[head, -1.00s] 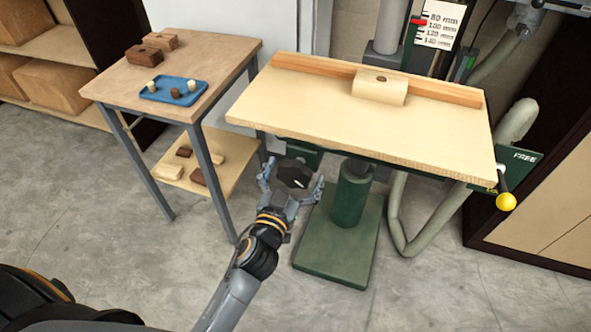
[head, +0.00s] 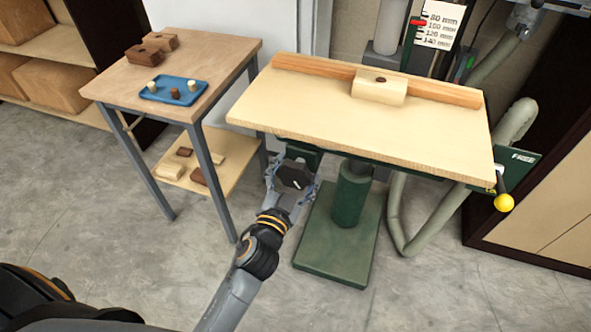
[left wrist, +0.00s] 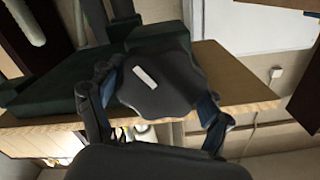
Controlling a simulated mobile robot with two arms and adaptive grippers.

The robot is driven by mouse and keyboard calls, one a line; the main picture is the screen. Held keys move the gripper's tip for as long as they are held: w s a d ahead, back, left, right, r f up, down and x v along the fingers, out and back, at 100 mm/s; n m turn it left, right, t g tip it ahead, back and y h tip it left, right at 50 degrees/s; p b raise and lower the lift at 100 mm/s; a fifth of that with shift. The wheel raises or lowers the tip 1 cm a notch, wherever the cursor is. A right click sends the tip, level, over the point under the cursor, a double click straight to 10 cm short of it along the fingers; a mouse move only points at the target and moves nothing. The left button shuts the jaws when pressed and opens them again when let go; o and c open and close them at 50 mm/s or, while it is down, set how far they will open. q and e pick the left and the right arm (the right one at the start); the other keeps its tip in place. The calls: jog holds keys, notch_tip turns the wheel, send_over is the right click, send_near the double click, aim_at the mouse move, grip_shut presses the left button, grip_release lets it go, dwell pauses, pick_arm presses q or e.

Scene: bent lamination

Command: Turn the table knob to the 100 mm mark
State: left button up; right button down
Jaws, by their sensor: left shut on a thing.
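The dark lobed knob (head: 295,174) sits under the front left part of the machine table (head: 360,123). It carries a short white mark, which also shows on the knob face in the left wrist view (left wrist: 158,92). My left gripper (head: 292,180) is shut on the knob, one finger on each side. A white scale (head: 440,27) reads 80, 100, 120 and 140 mm from top to bottom. A red pointer (head: 418,22) stands at its left edge, close to the 100 mm line; the exact reading is too small to tell. My right gripper is out of view.
A yellow-ended lever (head: 504,202) hangs at the table's right end beside a FREE plate (head: 522,156). A wooden block (head: 379,87) rests on the table against the fence. A side table (head: 222,66) with a blue tray (head: 174,90) stands left.

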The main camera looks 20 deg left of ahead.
pick_arm(q)
jog(key=m, duration=0.5)
jog(key=shift+w+r+m, duration=0.1)
jog(key=shift+r+m, duration=0.2)
jog(key=shift+d+m+p, duration=0.1)
jog(key=shift+m+p, duration=0.25)
jog(key=shift+m, duration=1.75)
jog(key=o, duration=1.1)
jog(key=shift+w+f, duration=0.1)
jog(key=shift+w, duration=0.05)
jog(key=shift+s+f, duration=0.1)
jog(key=shift+s, duration=0.2)
